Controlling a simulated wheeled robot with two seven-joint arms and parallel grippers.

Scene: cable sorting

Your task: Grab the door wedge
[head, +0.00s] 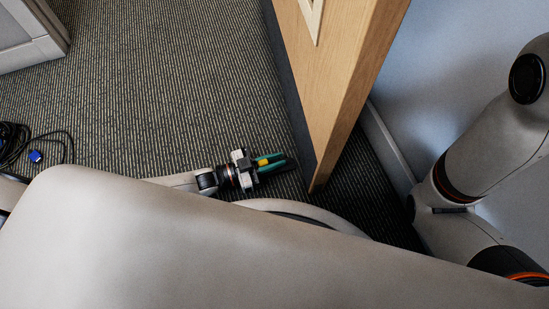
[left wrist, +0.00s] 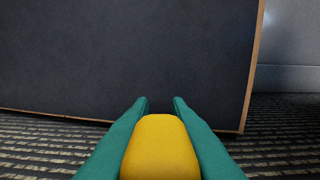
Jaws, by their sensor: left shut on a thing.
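The door wedge (left wrist: 160,148) is yellow and sits between the two green fingers of my left gripper (left wrist: 160,110) in the left wrist view. The fingers press on its two sides, so the gripper is shut on it. In the head view, the wedge (head: 263,162) shows as a small yellow piece in my left gripper (head: 274,164), low over the carpet and just left of the door's lower end. The fingers hide part of the wedge. My right gripper is not in view; only part of my right arm shows at the right.
A wooden door (head: 345,75) stands open, with a dark lower face (left wrist: 130,55) close ahead of my left fingers. A pale wall (head: 450,50) is behind it. Black cable with a blue plug (head: 36,156) lies at the left. The carpet (head: 170,80) between is clear.

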